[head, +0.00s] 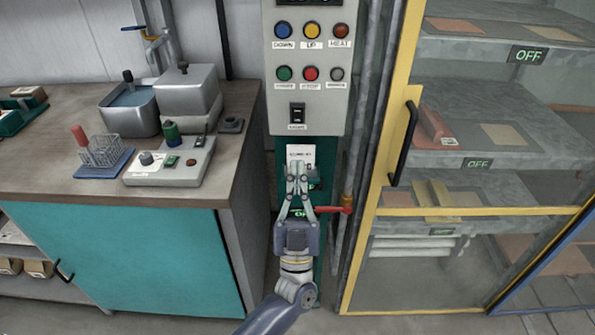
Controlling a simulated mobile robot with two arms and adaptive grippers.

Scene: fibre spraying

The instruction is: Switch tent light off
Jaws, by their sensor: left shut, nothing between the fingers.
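My left gripper (298,172) is in front of the green post below the control panel, fingers pointing up and shut with nothing between them. Its tips overlap a small white switch plate (301,151) with dark lettering that is too small to read. The tips hide the plate's lower part, and I cannot tell whether they touch it. A dark part shows just right of the fingers. A green-lettered display lower on the post is mostly hidden by the gripper. I cannot tell which switch is the tent light's. My right gripper is not in view.
Above is the grey control panel (336,98) with coloured buttons and a black rocker switch (297,113). A red valve handle (333,209) sits close right of the gripper. The yellow-framed glass cabinet (359,240) stands right, and a wood-topped bench (50,170) with instruments left.

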